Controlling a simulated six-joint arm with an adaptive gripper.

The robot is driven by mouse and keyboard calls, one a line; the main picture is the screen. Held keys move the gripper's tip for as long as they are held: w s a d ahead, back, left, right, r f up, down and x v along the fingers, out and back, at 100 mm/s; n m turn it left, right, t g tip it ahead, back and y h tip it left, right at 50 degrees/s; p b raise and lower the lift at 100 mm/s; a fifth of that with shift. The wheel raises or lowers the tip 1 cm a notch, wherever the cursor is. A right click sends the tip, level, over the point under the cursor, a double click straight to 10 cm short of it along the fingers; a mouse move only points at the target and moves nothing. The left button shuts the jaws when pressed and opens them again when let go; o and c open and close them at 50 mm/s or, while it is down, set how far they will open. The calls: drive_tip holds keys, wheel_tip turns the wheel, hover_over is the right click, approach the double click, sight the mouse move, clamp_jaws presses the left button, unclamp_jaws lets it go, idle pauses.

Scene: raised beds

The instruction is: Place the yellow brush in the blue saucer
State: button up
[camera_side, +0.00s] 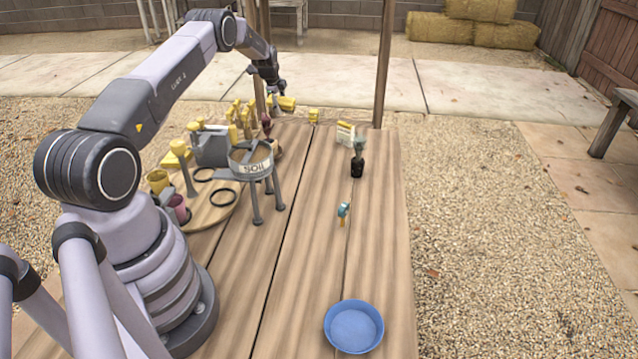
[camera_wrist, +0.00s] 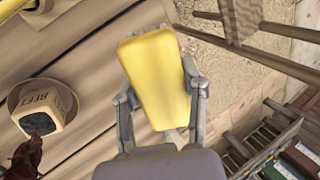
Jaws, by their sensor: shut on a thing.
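The yellow brush (camera_wrist: 155,75) is between the two fingers of my gripper (camera_wrist: 161,88) in the wrist view, its broad yellow face toward the camera. A pale stub shows at its lower end. In the side view my gripper (camera_side: 275,97) is at the far end of the table, with the yellow brush (camera_side: 287,103) at its tip; it appears above the tabletop. The blue saucer (camera_side: 353,350) sits empty at the near right end of the table, far from my gripper. The saucer is not in the wrist view.
A grey stand labelled SOIL (camera_side: 251,170), a watering can (camera_side: 211,147) and several yellow tools crowd the left. A small plant pot (camera_side: 357,168), a seed box (camera_side: 345,134) and a teal-and-yellow item (camera_side: 343,212) stand right of centre. A wooden post (camera_side: 384,65) rises at the back.

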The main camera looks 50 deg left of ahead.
wheel_tip(320, 180, up, 8)
drive_tip(key=shift+f, duration=0.2)
drive_tip(key=shift+w+d+r, duration=0.15)
drive_tip(key=shift+w+d, duration=0.15)
drive_tip(key=shift+d, duration=0.35)
drive_tip(key=w+d+m+h, duration=0.1)
drive_tip(key=w+d, duration=0.1)
drive_tip(key=d, duration=0.9)
drive_tip(key=w+d+m+h, duration=0.1)
drive_tip(key=w+d+m, duration=0.15)
drive_tip(key=d, duration=0.75)
drive_tip(key=s+d+m+g, duration=0.1)
drive_tip(key=s+d+m, duration=0.15)
drive_tip(key=d, duration=1.65)
drive_tip(key=m+g+h, duration=0.1)
drive_tip(key=m+g, duration=0.2)
drive_tip(key=m, duration=0.2)
hover_over(354, 328)
wheel_tip(354, 328, down, 9)
drive_tip(key=shift+s+f, duration=0.15)
drive_tip(key=shift+f, duration=1.9)
drive_tip(key=shift+f, duration=0.15)
